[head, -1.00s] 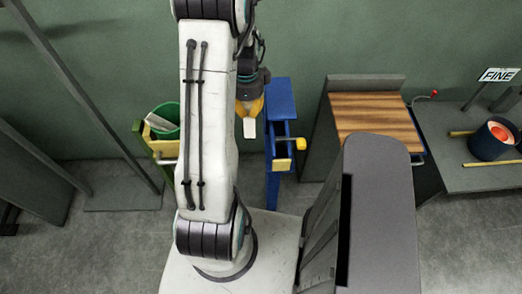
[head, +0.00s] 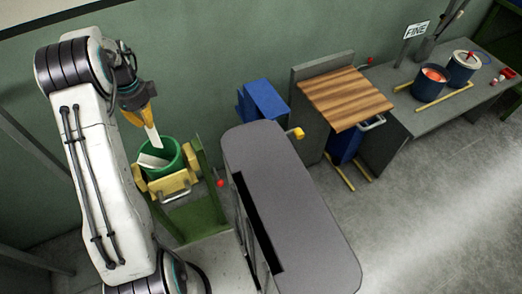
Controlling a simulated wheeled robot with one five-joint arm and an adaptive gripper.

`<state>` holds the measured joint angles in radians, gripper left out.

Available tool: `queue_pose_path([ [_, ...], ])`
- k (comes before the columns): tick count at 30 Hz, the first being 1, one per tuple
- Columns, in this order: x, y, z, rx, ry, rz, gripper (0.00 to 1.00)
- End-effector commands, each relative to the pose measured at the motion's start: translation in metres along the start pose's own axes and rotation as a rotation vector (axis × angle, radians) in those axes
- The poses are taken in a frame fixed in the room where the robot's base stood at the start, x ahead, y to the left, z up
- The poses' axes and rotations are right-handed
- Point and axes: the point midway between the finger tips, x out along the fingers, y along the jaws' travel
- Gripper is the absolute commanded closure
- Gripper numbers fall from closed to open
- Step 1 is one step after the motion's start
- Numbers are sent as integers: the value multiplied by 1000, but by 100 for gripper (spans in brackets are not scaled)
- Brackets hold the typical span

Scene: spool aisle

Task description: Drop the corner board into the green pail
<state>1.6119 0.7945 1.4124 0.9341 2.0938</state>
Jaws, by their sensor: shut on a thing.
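The green pail (head: 172,150) sits on a yellow-and-green stand at left centre in the head view. A pale flat piece (head: 150,160) leans inside it. My gripper (head: 146,121) is above the pail's far left side. It is shut on a white corner board (head: 154,137), which hangs tilted down from the yellow fingers. The board's lower end is over or at the pail's mouth; I cannot tell whether it is below the rim.
The yellow stand (head: 178,184) has a bar handle in front. A blue stand (head: 262,100) and a wood-topped cabinet (head: 345,97) are to the right. A grey bench (head: 440,112) with a dark blue pot (head: 430,83) is farther right.

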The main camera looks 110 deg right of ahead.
Motion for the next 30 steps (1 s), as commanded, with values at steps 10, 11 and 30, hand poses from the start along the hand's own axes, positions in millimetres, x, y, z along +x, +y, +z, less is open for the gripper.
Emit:
queue_pose_path([
  [10, 12, -4, 0, 26, 0, 1, 100],
  [11, 14, -4, 0, 26, 1, 1, 100],
  [30, 60, -4, 0, 24, 0, 0, 100],
])
